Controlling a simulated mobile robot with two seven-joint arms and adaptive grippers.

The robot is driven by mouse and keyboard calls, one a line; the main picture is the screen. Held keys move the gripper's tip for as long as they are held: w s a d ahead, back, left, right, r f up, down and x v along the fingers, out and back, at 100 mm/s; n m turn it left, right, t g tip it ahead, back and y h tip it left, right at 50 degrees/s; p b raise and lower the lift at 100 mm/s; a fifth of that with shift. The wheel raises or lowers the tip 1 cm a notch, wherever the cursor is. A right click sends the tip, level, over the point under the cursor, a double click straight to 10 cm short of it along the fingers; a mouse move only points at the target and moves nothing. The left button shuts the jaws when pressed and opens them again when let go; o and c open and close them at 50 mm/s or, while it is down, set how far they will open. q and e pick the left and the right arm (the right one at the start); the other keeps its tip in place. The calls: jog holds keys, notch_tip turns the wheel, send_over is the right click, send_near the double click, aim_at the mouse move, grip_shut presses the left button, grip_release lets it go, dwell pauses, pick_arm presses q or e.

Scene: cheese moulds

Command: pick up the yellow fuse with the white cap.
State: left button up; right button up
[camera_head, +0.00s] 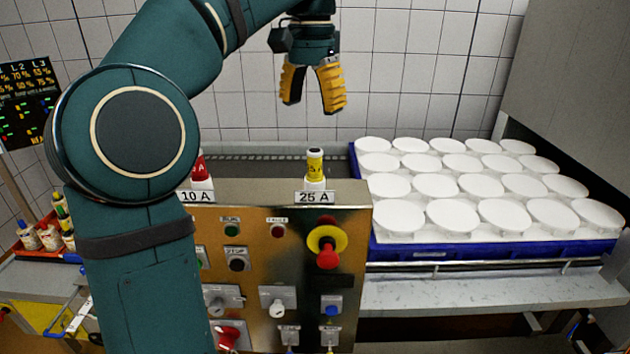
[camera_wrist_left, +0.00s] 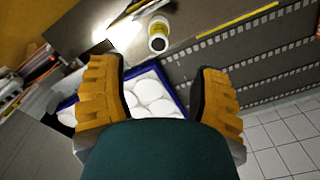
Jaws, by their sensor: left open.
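The yellow fuse (camera_head: 315,164) stands upright in a white holder on top of the control panel, behind the label 25 A. Its top end is pale with a dark centre, and this end faces the left wrist camera, where the fuse (camera_wrist_left: 158,38) shows above the gap between my fingers. My left gripper (camera_head: 312,106) is open and empty, pointing down above the fuse and clearly apart from it. My right gripper is in neither view.
A red fuse (camera_head: 200,171) stands by the label 10 A, partly behind my left arm. A blue crate (camera_head: 490,249) of white round moulds is at the right. A red tray (camera_head: 70,257) of fuses is at the far left. A tiled wall (camera_head: 410,70) stands behind.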

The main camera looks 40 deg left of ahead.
aim_at(314, 151)
pick_arm(q)
notch_tip(314, 151, down, 5)
jog(key=shift+r+b, duration=0.1)
jog(key=shift+b, duration=0.55)
jog(key=shift+w+f+b, duration=0.2)
jog(key=shift+f+b, duration=0.1)
jog(key=shift+f, duration=1.25)
jog(key=shift+w+f+b, duration=0.15)
jog(key=shift+f+b, duration=0.15)
jog(key=shift+f, duration=1.25)
grip_shut()
